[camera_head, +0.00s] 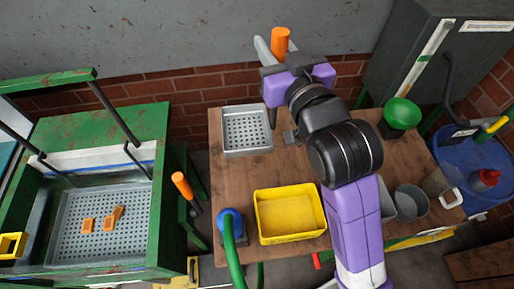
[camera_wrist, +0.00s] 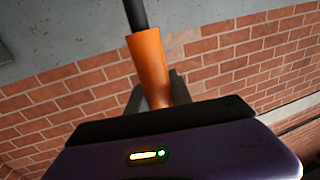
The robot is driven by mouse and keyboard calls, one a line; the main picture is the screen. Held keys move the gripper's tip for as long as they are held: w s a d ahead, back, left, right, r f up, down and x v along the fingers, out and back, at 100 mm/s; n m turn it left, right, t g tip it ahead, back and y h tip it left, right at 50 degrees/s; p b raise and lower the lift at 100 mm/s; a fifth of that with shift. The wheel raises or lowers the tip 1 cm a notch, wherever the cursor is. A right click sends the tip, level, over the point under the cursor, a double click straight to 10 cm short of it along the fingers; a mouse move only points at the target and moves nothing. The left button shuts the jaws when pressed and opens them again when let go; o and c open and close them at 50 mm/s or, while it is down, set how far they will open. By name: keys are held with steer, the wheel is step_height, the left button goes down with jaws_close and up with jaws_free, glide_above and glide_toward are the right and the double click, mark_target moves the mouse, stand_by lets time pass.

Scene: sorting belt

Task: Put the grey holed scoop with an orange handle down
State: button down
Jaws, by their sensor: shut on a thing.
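The scoop's orange handle (camera_head: 280,40) stands up in my gripper (camera_head: 276,54), high above the back edge of the wooden table, in front of the wall. In the wrist view the orange handle (camera_wrist: 149,62) tilts slightly, with a dark rod (camera_wrist: 137,14) running out of its top end. My gripper (camera_wrist: 165,90) is shut on the handle. The scoop's holed grey head cannot be made out in either view.
Bare wood lies between tray and bin. A green-framed machine (camera_head: 150,125) stands left.

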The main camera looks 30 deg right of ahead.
step_height(320, 180, down, 20)
stand_by(0.6)
steer(key=shift+r, duration=0.1)
steer(key=c, duration=1.1)
jaws_free()
steer(key=shift+s+a+b, duration=0.2)
steer(key=shift+s+b, duration=0.25)
steer(key=shift+s, duration=1.5)
steer(key=shift+s+a+b, duration=0.25)
steer(key=shift+s+b, duration=0.25)
steer(key=shift+s, duration=1.5)
steer(key=shift+s+a+b, duration=0.2)
steer(key=shift+s+b, duration=0.25)
steer(key=shift+s, duration=1.5)
